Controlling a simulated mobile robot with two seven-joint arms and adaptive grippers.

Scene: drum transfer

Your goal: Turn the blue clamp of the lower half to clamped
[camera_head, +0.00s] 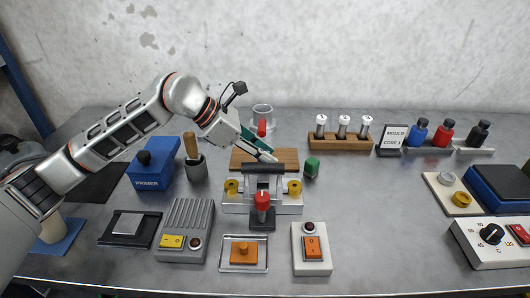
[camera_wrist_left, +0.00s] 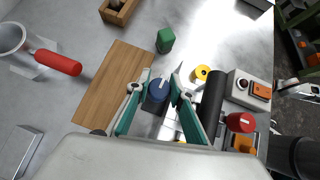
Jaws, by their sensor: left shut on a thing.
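The blue clamp (camera_wrist_left: 157,92) is a round blue knob with a pale line on top, seen in the left wrist view on a dark base. My left gripper (camera_wrist_left: 155,84) has its teal fingers on either side of the knob and is shut on it. In the head view the left gripper (camera_head: 268,157) reaches down behind the black bar, and the blue clamp is hidden there. The lower half (camera_head: 233,207) is a pale metal block with yellow knobs (camera_head: 232,187) and a red knob (camera_head: 262,201) at its front. My right gripper is not seen.
A wooden board (camera_head: 240,158) lies behind the block and a green piece (camera_head: 312,167) stands to its right. A cup with a red handle (camera_head: 262,127) is behind. Switch boxes (camera_head: 311,250) stand in front.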

